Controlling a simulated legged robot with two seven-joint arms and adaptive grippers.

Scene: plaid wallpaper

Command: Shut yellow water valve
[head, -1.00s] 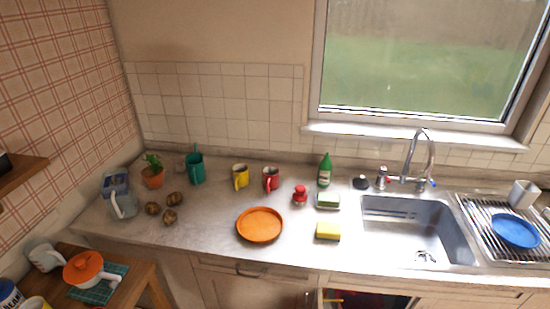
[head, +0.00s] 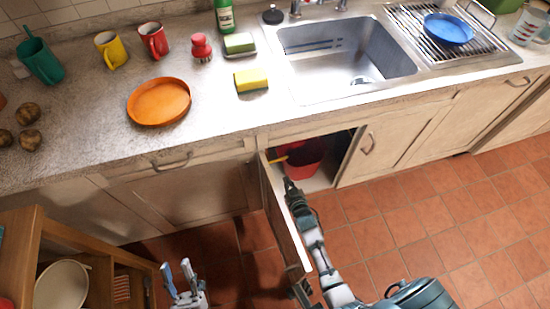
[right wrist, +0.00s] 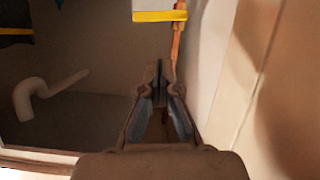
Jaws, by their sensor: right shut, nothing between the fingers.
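The yellow valve handle (head: 278,160) shows just inside the open cabinet under the sink. In the right wrist view, the yellow handle (right wrist: 160,16) lies crosswise at the top, by a thin orange-brown pipe (right wrist: 176,45). My right gripper (head: 289,184) reaches into the cabinet opening, just on the near side of the handle. In the right wrist view, my right gripper (right wrist: 159,74) is shut and empty, its tips below the handle in the picture and apart from it. My left gripper (head: 177,265) is low in the head view, its fingers apart and empty.
The open cabinet door (head: 287,215) stands beside my right arm. A red container (head: 304,158) is inside the cabinet. A white bent pipe (right wrist: 45,95) shows at left in the right wrist view. A wooden shelf unit (head: 95,245) stands at lower left. Tiled floor is clear at right.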

